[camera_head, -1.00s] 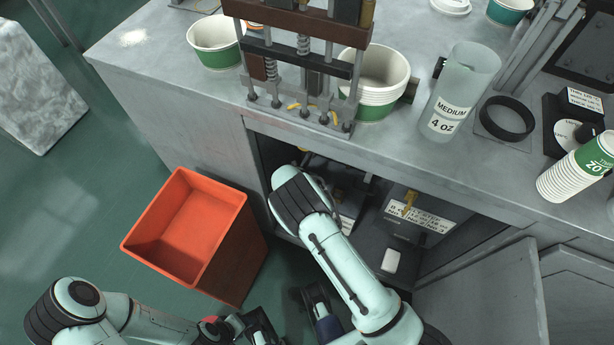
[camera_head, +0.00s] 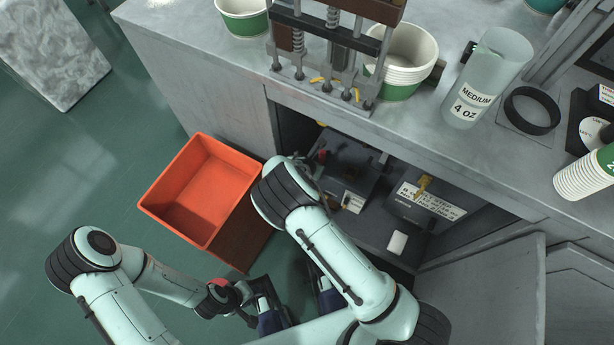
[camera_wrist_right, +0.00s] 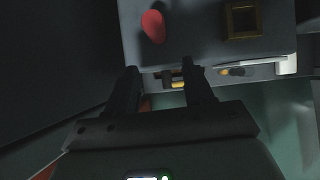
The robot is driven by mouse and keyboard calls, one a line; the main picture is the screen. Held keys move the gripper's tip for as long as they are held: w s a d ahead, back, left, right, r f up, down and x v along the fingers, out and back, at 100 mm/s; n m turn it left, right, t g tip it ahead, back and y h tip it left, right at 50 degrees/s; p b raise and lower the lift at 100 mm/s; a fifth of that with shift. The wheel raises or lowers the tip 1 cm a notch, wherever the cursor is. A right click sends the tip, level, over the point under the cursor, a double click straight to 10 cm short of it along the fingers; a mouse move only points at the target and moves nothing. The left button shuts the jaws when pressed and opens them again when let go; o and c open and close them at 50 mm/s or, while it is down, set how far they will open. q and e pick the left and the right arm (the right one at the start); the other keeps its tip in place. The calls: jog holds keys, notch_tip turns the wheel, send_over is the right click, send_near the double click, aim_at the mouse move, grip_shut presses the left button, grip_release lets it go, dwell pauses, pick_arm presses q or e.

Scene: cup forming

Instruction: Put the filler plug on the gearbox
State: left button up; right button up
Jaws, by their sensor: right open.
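A dark box that looks like the gearbox (camera_head: 355,165) sits in the open cabinet under the counter. In the right wrist view its grey top (camera_wrist_right: 200,35) carries a red rounded piece (camera_wrist_right: 153,26) and a square brass-edged opening (camera_wrist_right: 243,19). A small dark piece with a yellow band (camera_wrist_right: 178,79) shows at its near edge. I cannot tell which piece, if any, is the filler plug. My right gripper (camera_wrist_right: 160,73) is open and apart from the red piece; in the head view my arm hides it.
An orange bin (camera_head: 236,212) stands on the floor left of the cabinet. A second dark box with a label (camera_head: 428,200) is right of the gearbox. The cabinet door (camera_head: 485,295) hangs open at right. The counter above holds a press, paper cups and a measuring cup (camera_head: 487,85).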

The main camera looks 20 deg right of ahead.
jog(key=s+a, duration=0.4)
jog(key=shift+a, duration=0.15)
jog(key=shift+s, duration=0.1)
dwell(0.3)
